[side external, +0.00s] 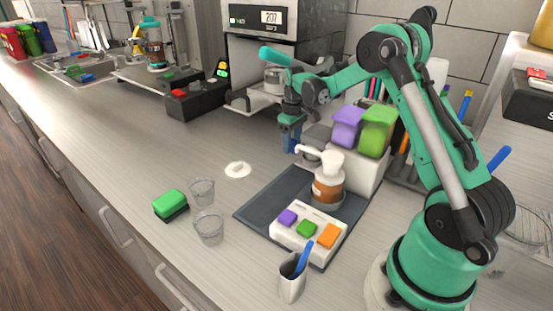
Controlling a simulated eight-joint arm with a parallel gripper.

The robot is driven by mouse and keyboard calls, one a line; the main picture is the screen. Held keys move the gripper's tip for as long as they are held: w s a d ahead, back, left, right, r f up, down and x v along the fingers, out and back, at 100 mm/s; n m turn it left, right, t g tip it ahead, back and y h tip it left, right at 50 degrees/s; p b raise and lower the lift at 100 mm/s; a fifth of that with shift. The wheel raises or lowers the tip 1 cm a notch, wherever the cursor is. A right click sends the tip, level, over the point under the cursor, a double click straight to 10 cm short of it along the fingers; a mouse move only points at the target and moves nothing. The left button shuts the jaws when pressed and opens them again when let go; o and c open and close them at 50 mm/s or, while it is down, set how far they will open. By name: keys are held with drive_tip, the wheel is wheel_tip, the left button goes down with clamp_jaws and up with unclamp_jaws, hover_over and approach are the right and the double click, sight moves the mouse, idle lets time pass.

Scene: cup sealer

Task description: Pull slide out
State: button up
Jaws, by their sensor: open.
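The cup sealer (262,20) is a silver and black machine at the back, its display reading 207. A light slide (250,102) shows at its lower front, sticking out a little, with a clear cup (278,80) on it. My arm hides part of the slide's right side. My gripper (290,146) has blue fingers, is open and points down over the counter, in front and to the right of the slide. It looks apart from the slide and empty. Small finger details are hard to see.
Clear cups (209,228) and a green sponge (170,203) stand at the front.

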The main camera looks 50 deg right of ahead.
clamp_jaws()
idle(1.4)
